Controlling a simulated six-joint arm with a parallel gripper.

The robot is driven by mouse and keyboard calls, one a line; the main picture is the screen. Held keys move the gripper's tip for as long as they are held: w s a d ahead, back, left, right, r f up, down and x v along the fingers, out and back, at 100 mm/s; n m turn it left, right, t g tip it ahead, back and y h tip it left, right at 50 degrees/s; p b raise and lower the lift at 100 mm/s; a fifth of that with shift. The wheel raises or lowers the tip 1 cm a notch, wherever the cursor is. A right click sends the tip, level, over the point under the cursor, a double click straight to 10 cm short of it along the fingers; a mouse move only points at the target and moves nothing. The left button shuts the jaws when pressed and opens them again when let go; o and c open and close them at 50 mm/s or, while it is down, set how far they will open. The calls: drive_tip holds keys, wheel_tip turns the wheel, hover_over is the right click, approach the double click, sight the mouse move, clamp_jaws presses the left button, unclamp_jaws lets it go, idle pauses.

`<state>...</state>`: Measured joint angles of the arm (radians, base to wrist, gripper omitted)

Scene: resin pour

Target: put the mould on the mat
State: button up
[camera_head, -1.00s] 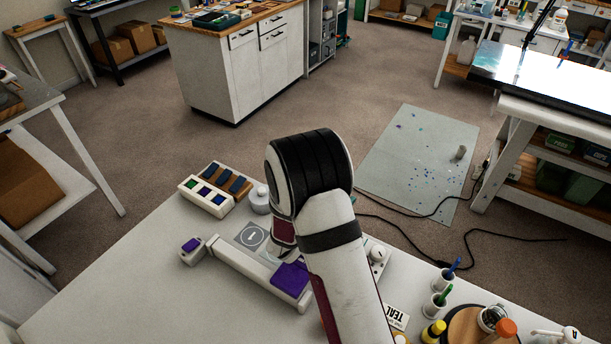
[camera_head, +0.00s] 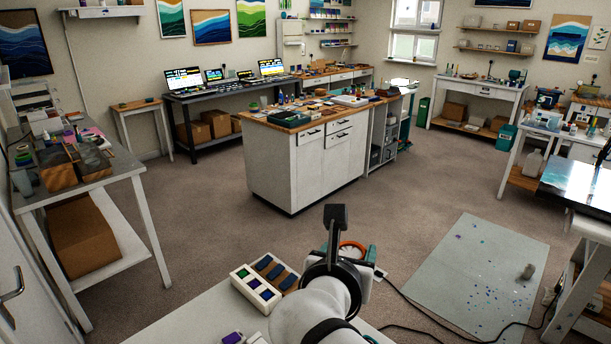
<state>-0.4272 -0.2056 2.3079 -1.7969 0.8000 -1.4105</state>
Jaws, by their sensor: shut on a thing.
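My gripper (camera_head: 336,222) is at the end of my arm, raised beyond the near white table; the arm's end hides most of its jaws. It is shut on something. A round orange thing with teal at its sides (camera_head: 352,249) shows just behind the arm's end. I cannot tell whether this is the mould or part of what I hold. I cannot make out the mat on the table.
A white tray with coloured squares (camera_head: 240,279) and blue bars on a wooden board (camera_head: 285,280) stand on the near table (camera_head: 190,322). A speckled sheet (camera_head: 470,265) lies on the floor at right. A white cabinet (camera_head: 275,165) stands beyond open floor.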

drive_tip(key=s+a+f+m+g+h, duration=0.15)
drive_tip(key=s+a+f, duration=0.25)
drive_tip(key=f, duration=0.6)
drive_tip(key=s+a+f+m+h, duration=0.2)
drive_tip(key=s+a+f, duration=0.15)
drive_tip(key=f, duration=0.75)
drive_tip(key=s+d+f+m+g+h, duration=0.2)
drive_tip(key=s+f, duration=0.5)
drive_tip(key=s, duration=0.3)
wheel_tip(320, 180, down, 8)
drive_tip(key=shift+d+f, duration=0.1)
drive_tip(key=shift+f, duration=0.05)
drive_tip(key=o, duration=1.3)
drive_tip(key=shift+o, duration=0.2)
